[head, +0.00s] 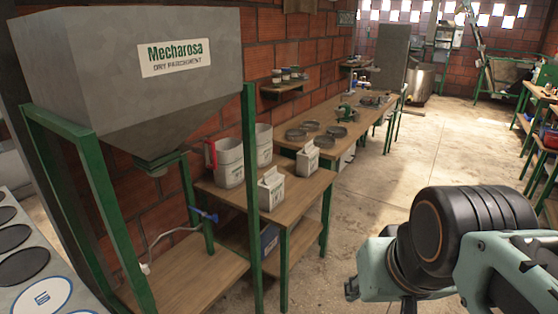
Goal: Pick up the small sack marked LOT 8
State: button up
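Two small white sacks stand upright on the wooden bench (311,186) by the brick wall. The nearer sack (271,188) is near the bench's front left part. The farther sack (307,158) stands behind it and to the right. Both carry dark print, too small to read, so I cannot tell which is marked LOT 8. My arm fills the lower right corner, well to the right of the sacks and apart from them. My gripper cannot be made out in this view.
A green-framed hopper (125,80) stands at the left, its post (251,200) just left of the nearer sack. Two white buckets (228,160) (264,143) stand behind the sacks. Round dark trays (310,126) lie farther along. The floor (400,170) right of the bench is clear.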

aim_at(270, 187)
jog(key=i+l+u, duration=0.1)
jog(key=i+u, duration=0.15)
jog(key=i, duration=0.25)
jog(key=i+l+u, duration=0.25)
jog(key=i, duration=0.3)
jog(key=i+l+u, duration=0.1)
jog(key=i+u, duration=0.3)
jog(key=i+l+u, duration=0.2)
jog(key=u, duration=0.2)
